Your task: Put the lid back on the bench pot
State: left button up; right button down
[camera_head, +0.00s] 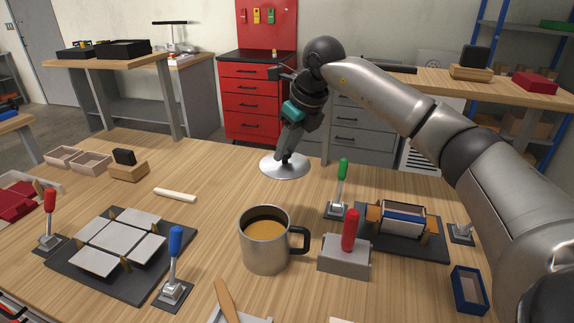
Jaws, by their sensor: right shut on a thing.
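The bench pot (262,252) is a steel, mug-shaped vessel with a dark handle on its right side. It stands upright and open in the middle of the bench, with brown liquid (266,229) showing inside. The lid (272,170) is a round, shiny metal disc near the back edge of the bench, behind the pot and apart from it. My right gripper (286,157) points down at the lid's centre and is shut on it, hiding its knob. I cannot tell whether the lid touches the bench. My left gripper is not in view.
A red-handled clamp (349,240) stands close to the pot's handle. Green (342,180) and blue (175,260) handled clamps stand behind right and front left. A black fixture plate (84,276) lies left and a box former (404,218) right. Bare wood separates lid and pot.

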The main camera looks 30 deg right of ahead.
aim_at(277, 171)
jog(key=shift+r, duration=0.85)
jog(key=a+n+p, duration=0.1)
jog(key=p, duration=0.1)
jog(key=a+n+p, duration=0.1)
jog(key=p, duration=0.2)
jog(key=s+a+p, duration=0.1)
jog(key=p, duration=0.1)
jog(key=shift+s+a+f+n+y, duration=0.1)
jog(key=shift+f+n+y, duration=0.2)
jog(key=shift+n, duration=0.1)
jog(key=shift+s+a+f+n+g+y+p, duration=0.7)
jog(key=shift+s+a+n+p, duration=1.65)
jog(key=shift+p, duration=2.75)
notch_tip(277, 171, down, 6)
jog(key=b, duration=0.4)
jog(key=shift+s+a+f+m+b, duration=0.15)
jog(key=shift+a+m+b, duration=0.2)
jog(key=shift+a, duration=0.1)
jog(key=shift+f+b, duration=0.15)
jog(key=shift+b, duration=0.35)
jog(key=shift+c, duration=2.4)
grip_release()
